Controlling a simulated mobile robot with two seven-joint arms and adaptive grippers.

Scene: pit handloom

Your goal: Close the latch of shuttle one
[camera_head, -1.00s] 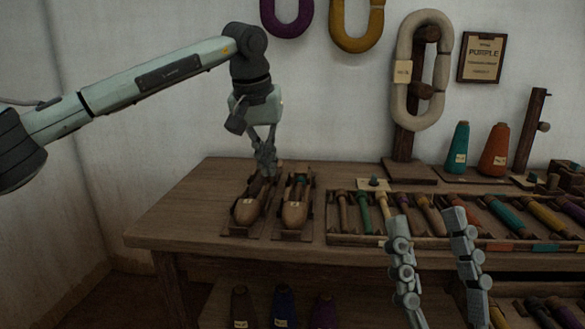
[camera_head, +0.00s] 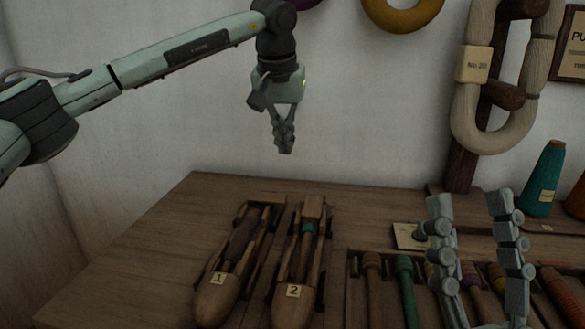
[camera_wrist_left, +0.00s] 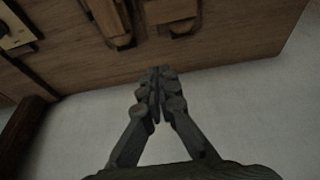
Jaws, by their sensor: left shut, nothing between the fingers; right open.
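Shuttle one (camera_head: 217,291), a wooden boat-shaped shuttle with a "1" tag, lies in a dark cradle on the table, with a dark brown bobbin in its hollow. Its latch is too small and dark to make out. Shuttle two (camera_head: 292,307), tagged "2", lies to its right and has a teal band near its far end. My left gripper (camera_head: 284,150) is shut and empty, raised above and beyond the shuttles' far ends. Its closed fingers also show in the left wrist view (camera_wrist_left: 158,72), apart from both shuttles. My right gripper (camera_head: 470,200) is open and empty at the right.
A tray (camera_head: 352,290) of coloured bobbins stands right of the shuttles, with a small card (camera_head: 408,237) behind it. A post with a pale yarn hank (camera_head: 465,110) and a teal cone (camera_head: 544,180) stand at the back. The table (camera_head: 130,260) left of the shuttles is bare.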

